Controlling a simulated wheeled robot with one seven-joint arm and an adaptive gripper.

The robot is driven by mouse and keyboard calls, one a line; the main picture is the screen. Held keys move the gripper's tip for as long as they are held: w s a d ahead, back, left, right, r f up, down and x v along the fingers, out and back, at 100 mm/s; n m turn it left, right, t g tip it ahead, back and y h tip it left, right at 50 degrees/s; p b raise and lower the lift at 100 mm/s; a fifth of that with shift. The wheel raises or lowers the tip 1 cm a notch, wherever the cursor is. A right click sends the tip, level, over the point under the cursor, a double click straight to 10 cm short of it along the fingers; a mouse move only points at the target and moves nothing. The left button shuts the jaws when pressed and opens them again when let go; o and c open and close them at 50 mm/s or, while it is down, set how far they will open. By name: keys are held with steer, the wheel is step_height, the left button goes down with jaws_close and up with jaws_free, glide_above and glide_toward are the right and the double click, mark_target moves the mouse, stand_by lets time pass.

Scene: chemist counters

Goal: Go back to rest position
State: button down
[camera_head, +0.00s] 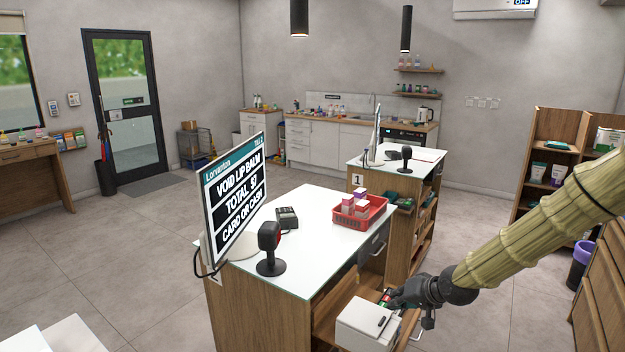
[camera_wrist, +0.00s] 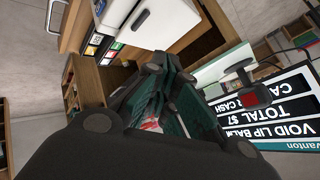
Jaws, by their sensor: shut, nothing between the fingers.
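My gripper (camera_head: 390,300) is in the lower right of the head view, at the end of my arm in its olive sleeve. It is over the open side of the near counter, beside a white box-like unit (camera_head: 362,328). In the wrist view, the dark fingers of my gripper (camera_wrist: 165,92) fill the middle, and they are shut with nothing held. The white unit also shows in the wrist view (camera_wrist: 145,22) at the top, beyond the fingers. Whether the gripper touches it I cannot tell.
The near counter's white top (camera_head: 318,262) holds a till screen (camera_head: 236,195), a black scanner (camera_head: 270,248), a card terminal (camera_head: 287,217) and a red basket (camera_head: 347,220) of small boxes. A second counter (camera_head: 385,160) stands behind. Shelving (camera_head: 548,150) stands at right. The floor at left is open.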

steer(key=s+a+f+g+h, duration=0.1)
steer(key=s+a+f+g, duration=0.1)
steer(key=s+f, duration=0.85)
steer(key=s+a+f+g, duration=0.2)
steer(key=s+f, duration=0.7)
steer(key=f, duration=0.2)
steer(key=s+d+f+n+g+h, duration=0.1)
steer(key=s+f, duration=0.2)
steer(key=s, duration=0.7)
steer(key=s+d+f+g+h, duration=0.1)
steer(key=s+f+g+h, duration=0.15)
steer(key=s, duration=0.65)
steer(key=s+d+f+n+g, duration=0.15)
steer(key=s+f, duration=0.25)
steer(key=s, duration=0.6)
step_height(320, 180, down, 10)
steer(key=t+b, duration=0.1)
steer(key=b, duration=0.9)
steer(key=shift+w, duration=0.4)
steer(key=shift+d, duration=0.1)
